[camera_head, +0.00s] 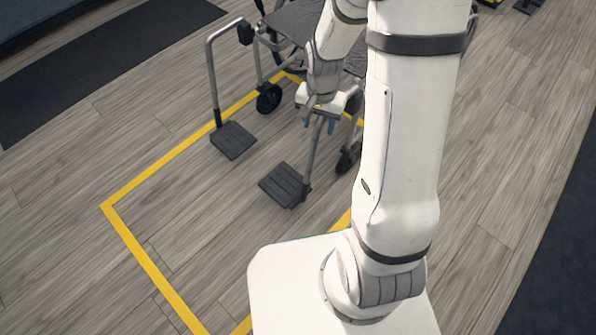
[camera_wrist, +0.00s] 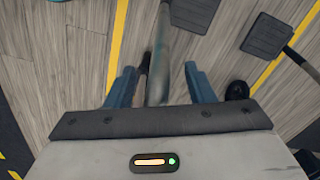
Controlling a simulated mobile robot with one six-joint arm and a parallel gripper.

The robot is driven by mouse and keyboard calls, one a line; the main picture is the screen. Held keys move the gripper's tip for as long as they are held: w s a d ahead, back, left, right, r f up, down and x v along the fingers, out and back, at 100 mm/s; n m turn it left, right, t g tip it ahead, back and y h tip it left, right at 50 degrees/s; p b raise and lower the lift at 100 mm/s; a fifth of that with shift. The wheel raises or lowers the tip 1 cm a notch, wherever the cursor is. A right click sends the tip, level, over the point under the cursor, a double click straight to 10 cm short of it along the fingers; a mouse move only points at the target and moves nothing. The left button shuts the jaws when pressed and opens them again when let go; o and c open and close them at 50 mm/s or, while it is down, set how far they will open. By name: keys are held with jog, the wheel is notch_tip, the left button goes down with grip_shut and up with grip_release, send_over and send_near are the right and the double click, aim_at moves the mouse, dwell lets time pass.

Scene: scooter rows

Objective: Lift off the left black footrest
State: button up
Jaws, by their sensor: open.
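A wheelchair stands with two black footrests, each a dark footplate on a grey tube. One footplate (camera_head: 232,140) is at left in the head view, its tube (camera_head: 213,85) bending up to the frame. The other footplate (camera_head: 285,185) is nearer the picture's middle, on a slanting tube (camera_head: 313,155). My gripper (camera_head: 319,127) is at this second tube, below the seat. In the wrist view my gripper (camera_wrist: 159,70) is open, its blue fingers on either side of the tube (camera_wrist: 162,50), with gaps visible. The tube's upper part is hidden behind my wrist.
Black casters (camera_head: 268,98) stand beside the tubes, one close to my gripper's right. Yellow floor tape (camera_head: 150,172) outlines a bay around the chair front. The wooden floor in front of the footplates is clear. A dark mat (camera_head: 100,65) lies at upper left.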

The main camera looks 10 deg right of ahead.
notch_tip(320, 180, down, 2)
jog(key=shift+f, duration=0.1)
grip_shut()
jog(key=shift+r, duration=0.2)
jog(key=shift+w, duration=0.1)
dwell(1.1)
